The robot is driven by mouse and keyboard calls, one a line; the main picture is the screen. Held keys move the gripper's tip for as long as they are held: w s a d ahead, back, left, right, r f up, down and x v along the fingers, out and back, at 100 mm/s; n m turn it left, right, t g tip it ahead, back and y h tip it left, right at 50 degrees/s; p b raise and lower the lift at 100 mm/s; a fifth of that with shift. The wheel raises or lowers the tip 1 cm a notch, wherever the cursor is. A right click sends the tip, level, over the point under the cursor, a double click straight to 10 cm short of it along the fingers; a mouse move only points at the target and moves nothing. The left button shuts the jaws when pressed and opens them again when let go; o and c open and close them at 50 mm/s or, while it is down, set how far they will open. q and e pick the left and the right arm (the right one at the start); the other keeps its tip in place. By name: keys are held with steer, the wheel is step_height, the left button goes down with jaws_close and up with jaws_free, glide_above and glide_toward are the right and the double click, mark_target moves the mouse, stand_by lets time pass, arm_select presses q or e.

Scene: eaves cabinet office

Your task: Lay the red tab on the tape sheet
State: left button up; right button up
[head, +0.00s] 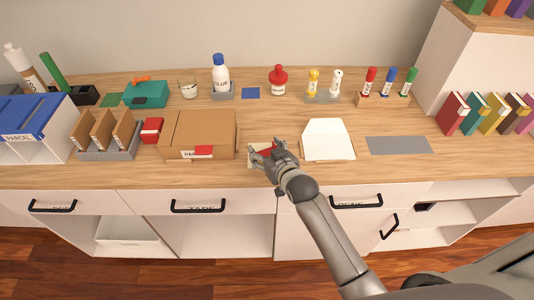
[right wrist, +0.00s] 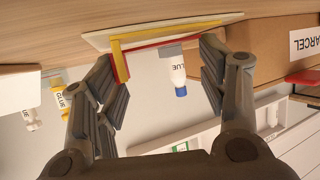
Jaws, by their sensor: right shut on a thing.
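My right gripper (head: 266,152) is low over the middle of the counter, shut on the red tab (head: 267,150). In the right wrist view the gripper (right wrist: 160,60) has the tab, seen nearly edge-on as a thin red strip (right wrist: 168,38) with a yellow strip beside it, between its spread fingers. A pale flat sheet (right wrist: 150,31), which looks like the tape sheet, is right at the tab. In the head view the sheet is partly hidden by the gripper. I cannot tell whether the tab touches it. My left gripper is not in view.
A cardboard parcel box (head: 185,125) stands close on the left. A white envelope-like piece (head: 328,138) lies close on the right, with a grey mat (head: 398,146) beyond. A red-capped bottle (head: 278,80) and a glue bottle (head: 221,74) stand behind.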

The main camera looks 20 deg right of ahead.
steer(key=shift+f, duration=0.35)
steer(key=shift+r, duration=0.1)
steer(key=shift+s+a+r, duration=0.1)
steer(key=o, duration=0.6)
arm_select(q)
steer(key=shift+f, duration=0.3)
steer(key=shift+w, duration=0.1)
